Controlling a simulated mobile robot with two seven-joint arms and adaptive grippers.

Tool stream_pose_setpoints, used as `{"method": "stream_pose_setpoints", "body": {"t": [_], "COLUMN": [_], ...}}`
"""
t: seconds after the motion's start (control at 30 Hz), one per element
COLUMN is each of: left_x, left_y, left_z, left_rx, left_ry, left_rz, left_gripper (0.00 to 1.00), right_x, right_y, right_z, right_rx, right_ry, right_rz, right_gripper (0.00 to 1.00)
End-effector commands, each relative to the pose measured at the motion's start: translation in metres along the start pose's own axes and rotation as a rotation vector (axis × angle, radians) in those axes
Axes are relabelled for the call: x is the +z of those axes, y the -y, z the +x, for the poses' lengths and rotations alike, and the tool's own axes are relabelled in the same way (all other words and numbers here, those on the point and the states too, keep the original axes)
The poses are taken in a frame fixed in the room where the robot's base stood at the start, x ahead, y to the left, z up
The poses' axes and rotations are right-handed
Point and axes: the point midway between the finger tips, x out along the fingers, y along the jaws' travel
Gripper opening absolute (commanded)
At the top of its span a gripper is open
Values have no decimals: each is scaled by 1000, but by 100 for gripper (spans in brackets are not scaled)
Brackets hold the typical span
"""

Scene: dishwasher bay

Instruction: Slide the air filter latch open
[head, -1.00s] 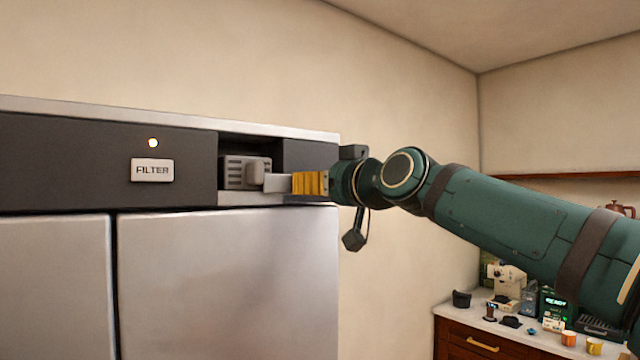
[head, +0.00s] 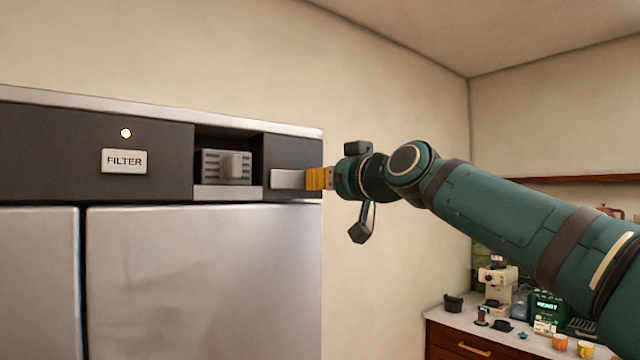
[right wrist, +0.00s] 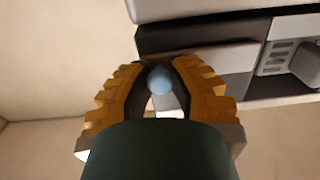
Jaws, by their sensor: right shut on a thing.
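The air filter latch (head: 287,179) is a flat silver bar on the dark panel, with its left end just right of the open recess. It also shows in the right wrist view (right wrist: 225,56) as a paler strip beyond the fingers. My right gripper (head: 318,179), with orange ridged fingers, is at the latch's right end. In the right wrist view my right gripper (right wrist: 160,84) is shut on a light blue knob (right wrist: 160,78), apparently the latch's; the head view hides this knob. The grey slotted filter (head: 227,166) with its grip sits in the recess, uncovered. My left gripper is not in view.
A FILTER label (head: 124,161) and a lit lamp (head: 126,133) are left of the recess. Steel doors (head: 200,270) lie below the panel. A counter (head: 450,312) with a coffee machine (head: 497,282) stands far right. Wall space right of the cabinet is free.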

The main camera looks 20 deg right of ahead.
Motion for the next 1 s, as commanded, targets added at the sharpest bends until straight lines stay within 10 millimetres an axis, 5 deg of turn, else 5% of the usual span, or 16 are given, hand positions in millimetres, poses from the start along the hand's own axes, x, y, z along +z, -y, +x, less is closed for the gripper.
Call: {"method": "stream_pose_setpoints", "body": {"t": [0.17, 0.2, 0.3, 0.67, 1.0], "left_x": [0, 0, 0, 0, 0], "left_y": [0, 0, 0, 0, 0], "left_z": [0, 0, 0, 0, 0], "left_rx": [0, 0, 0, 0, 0], "left_ry": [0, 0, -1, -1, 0], "left_rz": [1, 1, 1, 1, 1], "left_gripper": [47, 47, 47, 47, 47], "right_x": [-2, -2, -2, -1, -2], "right_y": [-3, -3, -2, -1, -1], "right_z": [-1, -1, -1, -4, -60], "right_rx": [7, 7, 6, 2, 3], "right_ry": [-4, -4, -4, -3, -6], "right_rz": [-1, -1, -1, 0, 1], "right_gripper": [0, 26, 54, 54, 54]}}
